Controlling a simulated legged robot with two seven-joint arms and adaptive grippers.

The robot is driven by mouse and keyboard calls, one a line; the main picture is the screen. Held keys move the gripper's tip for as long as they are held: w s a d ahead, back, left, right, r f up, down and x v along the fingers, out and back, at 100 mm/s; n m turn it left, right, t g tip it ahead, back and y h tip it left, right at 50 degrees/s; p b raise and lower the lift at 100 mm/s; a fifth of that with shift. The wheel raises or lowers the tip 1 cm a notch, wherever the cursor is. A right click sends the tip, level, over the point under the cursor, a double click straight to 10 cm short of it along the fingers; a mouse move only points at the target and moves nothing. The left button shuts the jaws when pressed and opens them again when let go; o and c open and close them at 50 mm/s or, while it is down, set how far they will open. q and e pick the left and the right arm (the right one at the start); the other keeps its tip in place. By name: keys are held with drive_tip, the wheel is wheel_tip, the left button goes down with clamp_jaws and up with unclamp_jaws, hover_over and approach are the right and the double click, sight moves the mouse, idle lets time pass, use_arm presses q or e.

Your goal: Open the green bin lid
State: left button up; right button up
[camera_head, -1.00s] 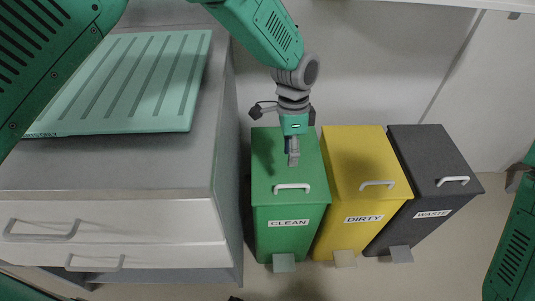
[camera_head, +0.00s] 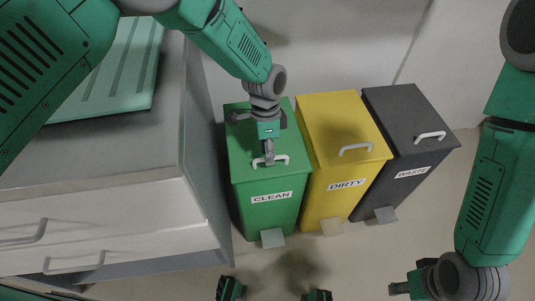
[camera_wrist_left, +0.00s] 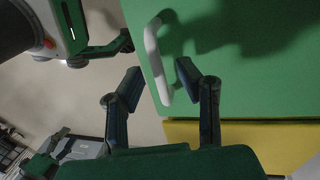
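The green bin (camera_head: 262,190), labelled CLEAN, stands at the left of a row of three bins, and its lid (camera_head: 247,130) is shut. A white bar handle (camera_head: 282,159) is at the lid's front edge. My left gripper (camera_head: 268,161) is over this handle and hides part of it. In the left wrist view, the two fingers of my left gripper (camera_wrist_left: 157,70) are spread apart, one on each side of the handle (camera_wrist_left: 153,55); I cannot tell whether they touch it. My right gripper (camera_head: 402,287) is low at the bottom right, away from the bins; its fingers are unclear.
The yellow DIRTY bin (camera_head: 335,205) and dark WASTE bin (camera_head: 385,185) stand close on the right. A grey drawer cabinet (camera_head: 110,165) with a green tray (camera_head: 135,70) is on the left.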

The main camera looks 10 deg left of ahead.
use_arm(q)
drive_tip(key=shift+d+f, duration=0.25)
drive_tip(key=shift+d, duration=0.1)
drive_tip(key=shift+a, duration=0.35)
clamp_jaws()
drive_tip(key=shift+w+r, duration=0.15)
drive_tip(key=shift+r, duration=0.25)
drive_tip(key=w+a+r+g+b, duration=0.1)
drive_tip(key=w+r+g, duration=0.1)
drive_tip(key=w+r, duration=0.2)
drive_tip(key=w+a+r+g+h+b, duration=0.1)
drive_tip(key=w+r+g, duration=0.1)
drive_tip(key=r, duration=0.8)
drive_tip(key=shift+w+a+b, duration=0.25)
drive_tip(key=shift+w+b, duration=0.1)
drive_tip(key=shift+w, duration=0.5)
use_arm(e)
drive_tip(key=shift+s+d+f, duration=0.1)
drive_tip(key=shift+f, duration=0.65)
drive_tip(key=shift+s+d+f, duration=0.1)
drive_tip(key=shift+f, duration=0.6)
use_arm(q)
drive_tip(key=shift+f, duration=0.1)
